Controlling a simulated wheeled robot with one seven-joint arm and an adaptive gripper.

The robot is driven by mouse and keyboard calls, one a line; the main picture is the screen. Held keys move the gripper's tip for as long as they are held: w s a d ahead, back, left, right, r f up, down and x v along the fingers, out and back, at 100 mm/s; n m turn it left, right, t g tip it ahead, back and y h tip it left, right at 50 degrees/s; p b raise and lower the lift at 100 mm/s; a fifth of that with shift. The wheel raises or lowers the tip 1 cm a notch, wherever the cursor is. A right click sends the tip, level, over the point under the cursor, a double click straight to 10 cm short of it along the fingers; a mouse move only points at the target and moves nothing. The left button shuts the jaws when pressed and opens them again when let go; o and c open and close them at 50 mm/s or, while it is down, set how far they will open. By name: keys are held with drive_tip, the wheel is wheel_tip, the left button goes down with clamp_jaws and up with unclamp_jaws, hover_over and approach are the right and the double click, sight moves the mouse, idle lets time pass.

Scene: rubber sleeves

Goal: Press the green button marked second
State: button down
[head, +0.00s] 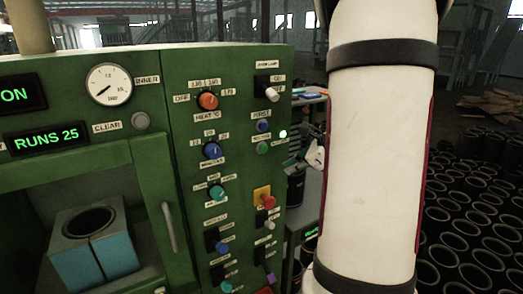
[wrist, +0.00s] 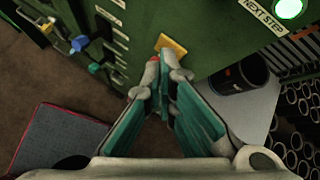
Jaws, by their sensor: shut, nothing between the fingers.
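The green button (head: 262,147) sits on the green control panel in the head view, below a small label too blurred to read surely. A blue button (head: 262,126) marked FIRST is just above it. I cannot make out the green button in the wrist view. My gripper (wrist: 160,65) is shut and empty in the wrist view, its teal-padded fingers meeting at the tips. The tips point toward the panel, by the red knob (wrist: 153,60) on a yellow plate (wrist: 173,45). I cannot tell whether they touch it.
A lit green lamp (head: 283,134) is right of the buttons; in the wrist view the lit lamp (wrist: 289,8) is beside a NEXT STEP label. Several knobs and switches crowd the panel (head: 185,95). A black sleeve (wrist: 240,75) stands on a grey surface; many more sleeves (head: 475,225) are at right.

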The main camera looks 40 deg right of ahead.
sight(263, 149)
drive_tip(key=w+d+b, duration=0.1)
drive_tip(key=w+d, duration=0.1)
drive_tip(key=w, duration=0.6)
drive_tip(key=shift+w+b, duration=0.25)
drive_tip(key=shift+b, duration=0.1)
drive_tip(key=shift+w, duration=0.1)
idle(1.2)
drive_tip(key=shift+w+d, duration=0.15)
drive_tip(key=shift+w, duration=0.15)
drive_tip(key=shift+w, duration=0.35)
idle(0.6)
drive_tip(key=shift+s, duration=0.15)
idle(0.3)
drive_tip(key=shift+s, duration=0.6)
